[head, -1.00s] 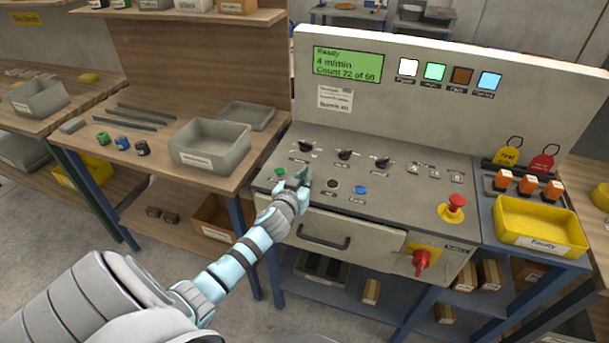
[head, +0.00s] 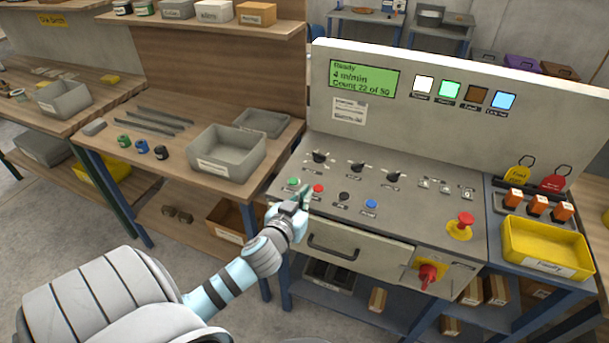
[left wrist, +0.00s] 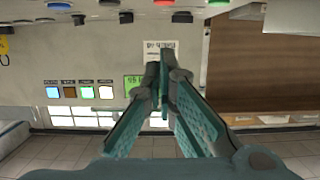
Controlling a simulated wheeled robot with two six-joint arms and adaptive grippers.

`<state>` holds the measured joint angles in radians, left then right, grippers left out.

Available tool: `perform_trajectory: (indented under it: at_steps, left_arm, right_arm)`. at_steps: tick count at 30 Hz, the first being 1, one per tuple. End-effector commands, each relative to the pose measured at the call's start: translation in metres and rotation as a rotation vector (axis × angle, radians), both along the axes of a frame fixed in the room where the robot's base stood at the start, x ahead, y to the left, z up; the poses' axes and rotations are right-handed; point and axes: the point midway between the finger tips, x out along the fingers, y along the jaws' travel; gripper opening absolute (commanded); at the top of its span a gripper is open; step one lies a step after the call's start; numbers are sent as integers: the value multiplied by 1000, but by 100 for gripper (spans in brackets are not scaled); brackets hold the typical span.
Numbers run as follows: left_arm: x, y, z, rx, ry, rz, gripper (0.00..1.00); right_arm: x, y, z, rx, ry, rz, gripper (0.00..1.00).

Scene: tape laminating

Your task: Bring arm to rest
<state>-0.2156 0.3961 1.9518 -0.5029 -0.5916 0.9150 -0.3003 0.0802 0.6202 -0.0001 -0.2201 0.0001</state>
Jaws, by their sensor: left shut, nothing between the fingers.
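My left gripper (head: 300,203) is shut and empty in the head view, just in front of the left end of the machine's control panel (head: 414,216). A green button (head: 293,182) and a red button (head: 319,188) show just beyond its fingertips; I cannot tell from the head view how far apart they are. In the left wrist view the two fingers of the left gripper (left wrist: 160,72) meet at their tips with nothing between them. The display (head: 363,76) reads Ready, 4 m/min and a count of 22. My right gripper is not in view.
A red emergency stop (head: 465,220) and a red rotary switch (head: 428,275) are on the machine's right side. A yellow bin (head: 545,248) stands at the right. A grey bin (head: 226,152) sits on the wooden bench at the left. Open floor lies before the bench.

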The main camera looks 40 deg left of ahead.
Motion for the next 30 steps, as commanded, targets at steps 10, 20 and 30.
perform_trajectory:
  at_steps: [10, 20, 30]
  left_arm:
    - [-1, 0, 0, 0, 0, 0, 0]
    - [0, 0, 0, 1, -1, -1, 0]
    - [-24, 10, -117, 220, 311, -131, 0]
  right_arm:
    - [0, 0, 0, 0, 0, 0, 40]
    - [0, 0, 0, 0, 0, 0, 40]
    - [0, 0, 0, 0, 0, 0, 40]
